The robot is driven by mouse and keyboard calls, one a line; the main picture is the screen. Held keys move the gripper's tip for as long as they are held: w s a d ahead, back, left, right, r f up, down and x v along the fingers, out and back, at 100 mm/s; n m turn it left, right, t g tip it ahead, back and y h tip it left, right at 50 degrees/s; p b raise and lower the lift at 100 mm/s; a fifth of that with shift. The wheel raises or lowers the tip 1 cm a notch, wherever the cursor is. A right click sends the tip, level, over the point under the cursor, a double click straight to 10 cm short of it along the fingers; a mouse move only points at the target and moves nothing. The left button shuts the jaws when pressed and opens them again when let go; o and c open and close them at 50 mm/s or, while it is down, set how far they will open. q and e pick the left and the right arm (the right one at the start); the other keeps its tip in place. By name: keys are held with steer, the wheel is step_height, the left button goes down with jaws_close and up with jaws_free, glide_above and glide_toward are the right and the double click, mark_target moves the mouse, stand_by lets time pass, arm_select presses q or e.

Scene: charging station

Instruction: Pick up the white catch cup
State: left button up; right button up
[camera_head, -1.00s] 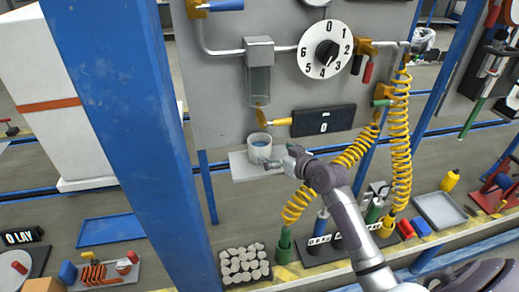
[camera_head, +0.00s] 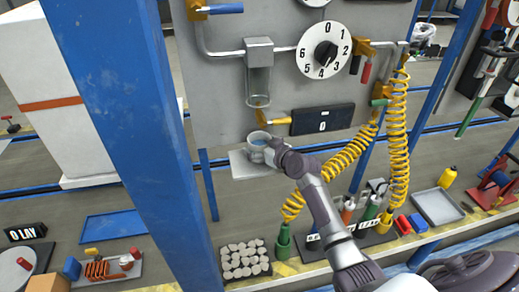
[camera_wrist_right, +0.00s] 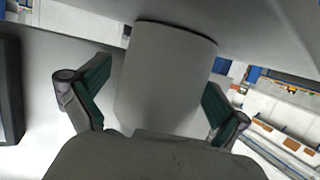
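The white catch cup (camera_head: 254,148) stands upright on a pale grey shelf (camera_head: 238,167), under the clear tube (camera_head: 258,88) on the grey panel. Its right side is partly hidden by my right gripper (camera_head: 268,150). In the right wrist view the cup (camera_wrist_right: 165,75) fills the space between the two green-padded fingers of the right gripper (camera_wrist_right: 158,98). The fingers are spread on either side of it, and a narrow gap seems to show by the left pad. Firm contact cannot be made out. My left gripper is out of view.
A yellow lever (camera_head: 276,121) and a black display (camera_head: 322,119) sit just above the cup. Yellow coiled hoses (camera_head: 397,135) hang to the right. A blue post (camera_head: 130,120) rises at the left. A tray of pale stones (camera_head: 245,262) lies below.

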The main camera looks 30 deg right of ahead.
steer(key=c, duration=1.1)
steer(key=shift+r, duration=0.15)
